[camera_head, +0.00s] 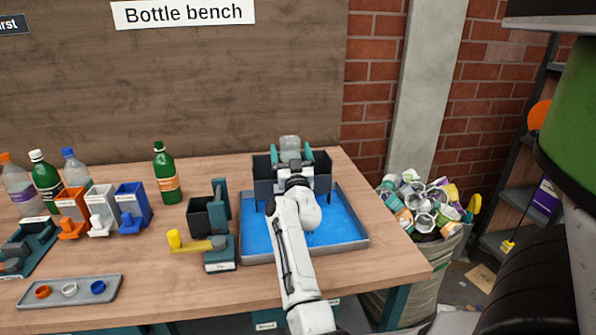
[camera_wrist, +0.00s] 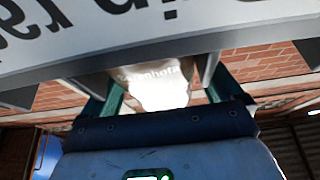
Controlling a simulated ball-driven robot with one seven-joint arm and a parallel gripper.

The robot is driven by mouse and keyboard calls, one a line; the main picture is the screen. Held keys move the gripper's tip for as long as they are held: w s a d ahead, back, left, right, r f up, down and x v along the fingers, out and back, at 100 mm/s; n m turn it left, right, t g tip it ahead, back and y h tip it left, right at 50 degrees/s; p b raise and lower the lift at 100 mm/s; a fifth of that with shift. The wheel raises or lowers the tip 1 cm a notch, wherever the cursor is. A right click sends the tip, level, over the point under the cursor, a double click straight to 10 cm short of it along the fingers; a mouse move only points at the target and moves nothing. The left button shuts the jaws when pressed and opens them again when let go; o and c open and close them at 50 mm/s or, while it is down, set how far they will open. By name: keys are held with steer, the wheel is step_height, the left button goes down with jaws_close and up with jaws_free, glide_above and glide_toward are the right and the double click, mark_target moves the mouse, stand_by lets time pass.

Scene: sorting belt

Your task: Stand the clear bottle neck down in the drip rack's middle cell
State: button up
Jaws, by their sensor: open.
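The drip rack (camera_head: 322,180) is dark grey and stands over a blue-floored tray at the right of the bench. Its large lettered front (camera_wrist: 120,40) crosses the top of the wrist view. A clear bottle (camera_head: 289,143) stands in the rack's middle, its blunt end showing at the top; its neck is hidden. It also shows, bright and with faint lettering, in the wrist view (camera_wrist: 155,88). My gripper (camera_head: 289,157) is at the rack with its teal fingers open on either side of the bottle. Whether either finger touches it, I cannot tell.
The blue tray (camera_head: 350,241) lies below my arm. A black-and-teal device with a yellow lever (camera_head: 192,243) stands to its left. Several bottles, coloured bins and a tray of caps (camera_head: 80,303) are further left. A full sack (camera_head: 425,255) stands beside the bench.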

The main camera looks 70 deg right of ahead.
steer(key=p+v, duration=0.1)
steer(key=v, duration=0.4)
steer(key=shift+s+r, duration=0.1)
steer(key=shift+r, duration=0.05)
steer(key=s+a+p, duration=0.3)
steer(key=s+a, duration=0.1)
steer(key=a, duration=0.5)
steer(key=shift+s, duration=0.4)
stand_by(0.5)
steer(key=shift+a+r, duration=0.15)
steer(key=shift+r, duration=0.1)
stand_by(0.6)
